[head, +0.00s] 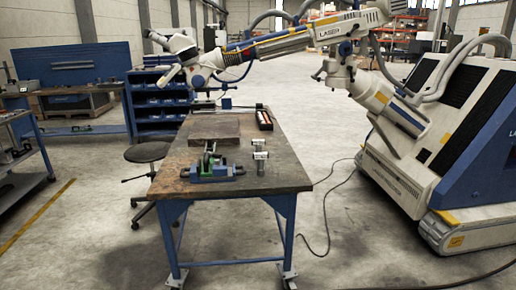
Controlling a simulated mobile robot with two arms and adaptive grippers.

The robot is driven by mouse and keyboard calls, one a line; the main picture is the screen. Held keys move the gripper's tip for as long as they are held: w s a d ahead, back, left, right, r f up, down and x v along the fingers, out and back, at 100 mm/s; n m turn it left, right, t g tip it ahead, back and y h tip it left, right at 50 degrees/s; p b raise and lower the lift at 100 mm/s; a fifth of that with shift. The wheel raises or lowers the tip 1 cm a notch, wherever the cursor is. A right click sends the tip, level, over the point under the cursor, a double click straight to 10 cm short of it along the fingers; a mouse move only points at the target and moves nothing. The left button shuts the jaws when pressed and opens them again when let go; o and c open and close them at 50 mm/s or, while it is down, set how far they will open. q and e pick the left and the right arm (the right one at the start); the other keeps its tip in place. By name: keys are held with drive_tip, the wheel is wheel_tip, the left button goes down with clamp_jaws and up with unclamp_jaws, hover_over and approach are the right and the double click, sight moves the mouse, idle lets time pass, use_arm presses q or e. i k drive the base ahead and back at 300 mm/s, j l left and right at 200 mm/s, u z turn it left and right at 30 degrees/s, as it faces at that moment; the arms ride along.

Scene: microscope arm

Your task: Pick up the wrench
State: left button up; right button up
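No wrench can be made out for certain at this size. A small grey metal piece (260,157) is on the front right part of the workbench (283,178); I cannot tell whether it is the wrench. A blue and green vise (213,170) sits to its left near the front edge. Neither my left nor my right gripper is in view.
A flat brown plate (214,127) and a dark narrow tray (264,118) lie farther back on the bench. The microscope arm (290,42) reaches over the far end from the machine (470,125). A stool (147,152) stands left; a cable (325,215) crosses the floor right.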

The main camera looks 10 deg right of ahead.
sight(258, 143)
drive_tip(key=i+j, duration=0.2)
drive_tip(key=i, duration=0.25)
drive_tip(key=i+j, duration=0.15)
drive_tip(key=i, duration=0.25)
drive_tip(key=u, duration=0.35)
drive_tip(key=l+u, duration=0.15)
drive_tip(key=u, duration=0.2)
drive_tip(key=i+l+u, duration=0.1)
drive_tip(key=u, duration=0.25)
drive_tip(key=l+u, duration=0.2)
drive_tip(key=l, duration=0.25)
drive_tip(key=l+u, duration=0.15)
drive_tip(key=l, duration=0.25)
drive_tip(key=l+u, duration=0.2)
drive_tip(key=l, duration=0.25)
drive_tip(key=k+l+u, duration=0.15)
drive_tip(key=l, duration=0.25)
drive_tip(key=l+u, duration=0.2)
drive_tip(key=l, duration=0.25)
drive_tip(key=k+l+u, duration=0.15)
drive_tip(key=l, duration=0.2)
drive_tip(key=k+l+u, duration=0.2)
drive_tip(key=l, duration=0.2)
